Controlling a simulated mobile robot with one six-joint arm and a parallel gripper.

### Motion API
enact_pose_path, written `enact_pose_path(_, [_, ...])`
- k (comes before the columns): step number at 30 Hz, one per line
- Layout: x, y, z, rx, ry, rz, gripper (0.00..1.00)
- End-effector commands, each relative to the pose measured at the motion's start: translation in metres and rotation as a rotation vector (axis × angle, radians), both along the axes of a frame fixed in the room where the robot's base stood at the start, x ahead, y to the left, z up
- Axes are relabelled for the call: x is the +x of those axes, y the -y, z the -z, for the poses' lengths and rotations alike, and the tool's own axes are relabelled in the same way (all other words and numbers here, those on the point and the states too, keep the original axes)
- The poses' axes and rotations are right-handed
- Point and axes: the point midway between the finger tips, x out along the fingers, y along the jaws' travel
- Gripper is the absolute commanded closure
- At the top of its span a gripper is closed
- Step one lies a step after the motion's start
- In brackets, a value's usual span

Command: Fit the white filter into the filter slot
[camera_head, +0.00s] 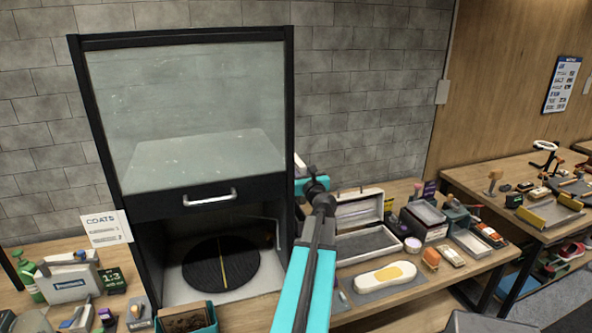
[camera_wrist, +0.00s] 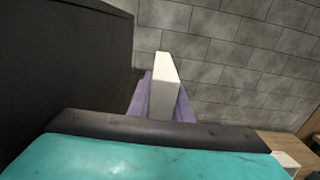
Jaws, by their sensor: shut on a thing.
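The white filter (camera_wrist: 164,88) is a flat, slab-like block. In the wrist view it stands upright between the purple fingers of my gripper (camera_wrist: 160,100), which is shut on it. The dark side of the booth (camera_wrist: 85,65) is close on the left, and a narrow gap shows between it and the filter. In the head view my teal arm reaches to the right side of the black-framed booth (camera_head: 185,191). A small white piece, apparently the filter (camera_head: 299,163), shows at that edge; my wrist hides the fingers. I cannot make out the filter slot in either view.
The booth has a glass front with a handle (camera_head: 210,198), and a dark turntable (camera_head: 221,263) inside. A grey block wall (camera_head: 365,90) stands behind.

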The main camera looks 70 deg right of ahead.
Motion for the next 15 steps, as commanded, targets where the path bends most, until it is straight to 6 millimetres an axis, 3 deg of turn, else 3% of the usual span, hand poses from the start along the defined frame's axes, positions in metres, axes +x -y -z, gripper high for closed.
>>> enact_pose_path(15, [0.000, 0.000, 0.032, 0.000, 0.000, 0.000, 1.00])
